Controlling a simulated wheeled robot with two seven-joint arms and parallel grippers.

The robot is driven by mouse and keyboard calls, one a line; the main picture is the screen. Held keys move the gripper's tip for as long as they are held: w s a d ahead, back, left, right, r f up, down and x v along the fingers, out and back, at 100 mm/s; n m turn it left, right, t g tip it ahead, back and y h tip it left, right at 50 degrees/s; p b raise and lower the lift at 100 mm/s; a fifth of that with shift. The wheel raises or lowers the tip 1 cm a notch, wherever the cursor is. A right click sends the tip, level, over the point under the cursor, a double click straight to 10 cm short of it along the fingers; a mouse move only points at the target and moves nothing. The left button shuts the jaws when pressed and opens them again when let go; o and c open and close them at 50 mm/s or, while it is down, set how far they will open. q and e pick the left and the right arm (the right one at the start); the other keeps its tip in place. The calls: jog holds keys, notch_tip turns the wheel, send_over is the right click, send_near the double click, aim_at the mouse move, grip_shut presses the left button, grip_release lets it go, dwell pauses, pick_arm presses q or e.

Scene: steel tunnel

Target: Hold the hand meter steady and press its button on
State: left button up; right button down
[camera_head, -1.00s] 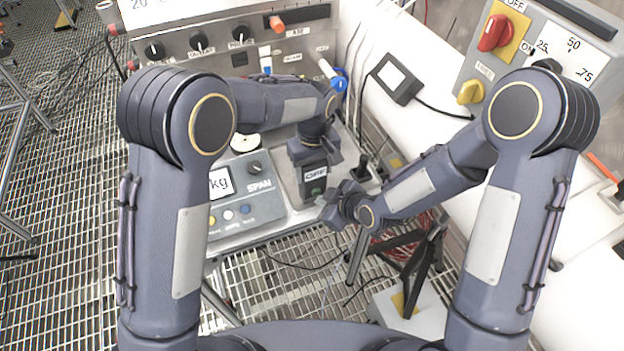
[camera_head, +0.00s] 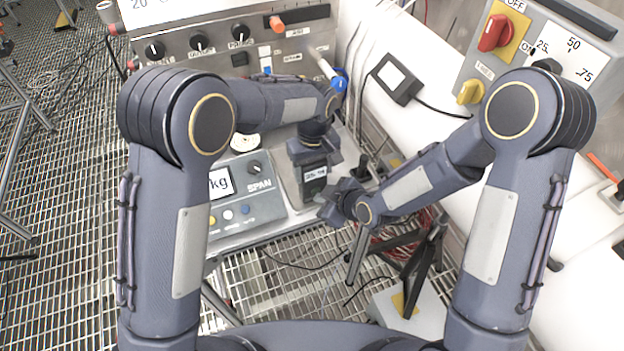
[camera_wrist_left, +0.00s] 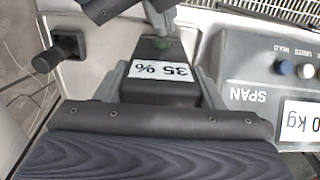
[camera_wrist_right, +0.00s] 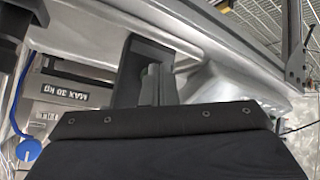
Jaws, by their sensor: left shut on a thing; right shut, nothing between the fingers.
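The hand meter (camera_head: 314,177) is a dark box with a light display on the steel bench. My left gripper (camera_head: 314,152) is shut around the meter's body, one finger on each side. My right gripper (camera_head: 328,207) is shut and empty, just by the meter's button end. I cannot tell whether its tip touches the button. In the right wrist view its closed fingers (camera_wrist_right: 156,84) overlap the meter's dark body (camera_wrist_right: 140,68).
A weighing unit (camera_head: 240,200) marked SPAN and kg stands left of the meter. A knob panel (camera_head: 225,42) is behind. A dark upright part (camera_head: 362,168) stands right of the meter.

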jog(key=shift+s+d, duration=0.15)
jog(key=shift+s, duration=0.3)
jog(key=s, duration=0.1)
jog(key=s+d, duration=0.1)
jog(key=s, duration=0.1)
jog(key=s+d, duration=0.1)
jog(key=s, duration=0.1)
jog(key=shift+s+d, duration=0.15)
jog(key=shift+d, duration=0.05)
dwell(0.6)
pick_arm(q)
jog(key=o, duration=1.2)
jog(key=shift+r, duration=0.15)
